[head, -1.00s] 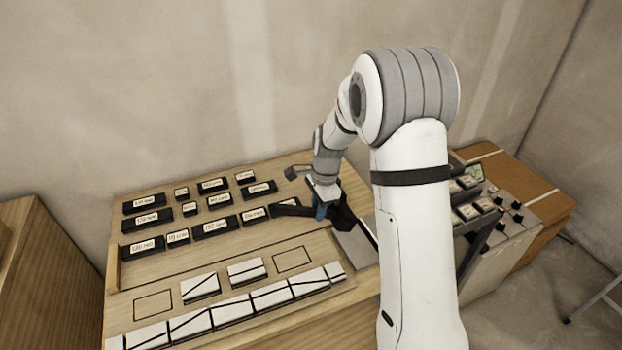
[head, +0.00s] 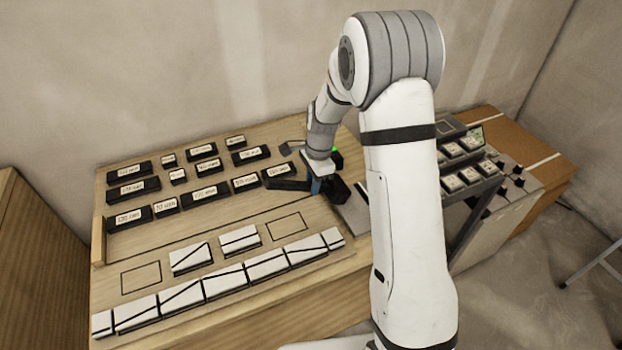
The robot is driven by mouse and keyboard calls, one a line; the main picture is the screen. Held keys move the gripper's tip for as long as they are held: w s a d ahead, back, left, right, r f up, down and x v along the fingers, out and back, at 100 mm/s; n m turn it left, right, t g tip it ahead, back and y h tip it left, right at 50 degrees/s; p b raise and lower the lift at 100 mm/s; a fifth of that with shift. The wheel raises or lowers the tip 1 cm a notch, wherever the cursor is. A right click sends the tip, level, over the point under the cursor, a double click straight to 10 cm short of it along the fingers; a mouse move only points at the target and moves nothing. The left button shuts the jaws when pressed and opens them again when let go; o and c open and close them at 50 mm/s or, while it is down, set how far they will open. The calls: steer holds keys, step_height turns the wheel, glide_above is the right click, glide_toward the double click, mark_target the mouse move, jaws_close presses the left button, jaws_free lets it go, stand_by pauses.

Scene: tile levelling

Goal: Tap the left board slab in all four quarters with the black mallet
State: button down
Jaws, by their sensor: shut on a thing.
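The left board slab (head: 190,258) is a white slab with a dark diagonal line, lying on the wooden board between an empty outlined rectangle and the right board slab (head: 239,239). My gripper (head: 316,186) is at the board's back right, beyond and to the right of both slabs, well apart from them. It is shut on a dark thing that looks like the black mallet (head: 338,191). Dark parts stick out on both sides of the gripper. The fingertips and the exact grip are partly hidden.
A row of white slabs (head: 223,283) lines the board's front edge. Several black labelled blocks (head: 205,193) stand at the back left of my gripper. Empty outlined rectangles (head: 141,278) flank the two slabs. A grey rack (head: 465,172) with small tiles stands right, behind my arm.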

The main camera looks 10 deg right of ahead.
steer(key=shift+f, duration=0.4)
step_height(320, 180, up, 5)
steer(key=p, duration=0.3)
steer(key=shift+f, duration=0.2)
step_height(320, 180, down, 6)
steer(key=b, duration=0.4)
steer(key=shift+r+p, duration=0.35)
steer(key=shift+r, duration=0.2)
step_height(320, 180, up, 5)
steer(key=p, duration=0.3)
steer(key=shift+r+p, duration=0.1)
steer(key=shift+p, duration=0.2)
